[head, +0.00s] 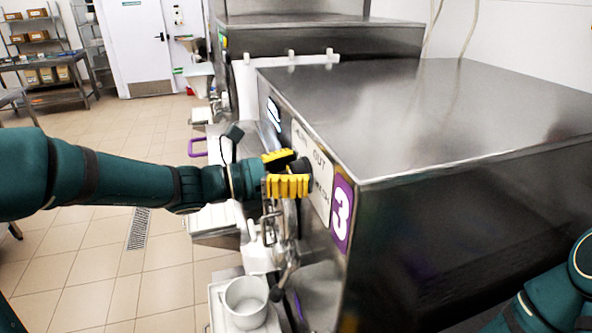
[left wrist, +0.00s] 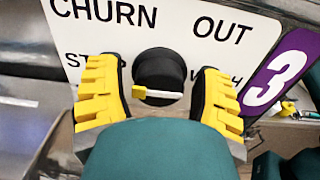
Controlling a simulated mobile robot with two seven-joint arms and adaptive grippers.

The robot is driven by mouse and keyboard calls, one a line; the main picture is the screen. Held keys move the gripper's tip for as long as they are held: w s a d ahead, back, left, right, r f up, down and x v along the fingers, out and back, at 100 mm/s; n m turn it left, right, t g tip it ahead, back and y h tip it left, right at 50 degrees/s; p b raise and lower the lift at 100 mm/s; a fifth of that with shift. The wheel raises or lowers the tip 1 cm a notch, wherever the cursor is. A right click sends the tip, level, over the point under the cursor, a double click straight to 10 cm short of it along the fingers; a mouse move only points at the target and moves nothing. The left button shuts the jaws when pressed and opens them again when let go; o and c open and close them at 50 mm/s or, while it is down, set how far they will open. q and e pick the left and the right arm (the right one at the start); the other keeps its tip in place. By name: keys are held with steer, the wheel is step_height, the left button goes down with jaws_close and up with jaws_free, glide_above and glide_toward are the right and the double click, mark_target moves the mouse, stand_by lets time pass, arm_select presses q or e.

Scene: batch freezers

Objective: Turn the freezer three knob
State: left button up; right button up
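The freezer three knob (left wrist: 160,76) is a round black knob with a white and yellow pointer, on a white panel lettered CHURN and OUT. In the head view the knob (head: 301,168) shows at the front of the freezer marked with a purple 3 (head: 342,213). My left gripper (left wrist: 157,92) has its yellow fingers on either side of the knob, with a gap on each side in the left wrist view. In the head view the left gripper (head: 292,172) is at the panel. My right gripper is out of view; part of my right arm shows at the lower right.
A white cup (head: 246,302) stands on a tray below the freezer's front. Another freezer (head: 310,38) stands behind, with a white towel-like item on a bar. Shelves (head: 35,38) and a door are at the far left. The tiled floor at left is clear.

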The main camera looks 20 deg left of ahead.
arm_select(q)
steer(key=c, duration=0.8)
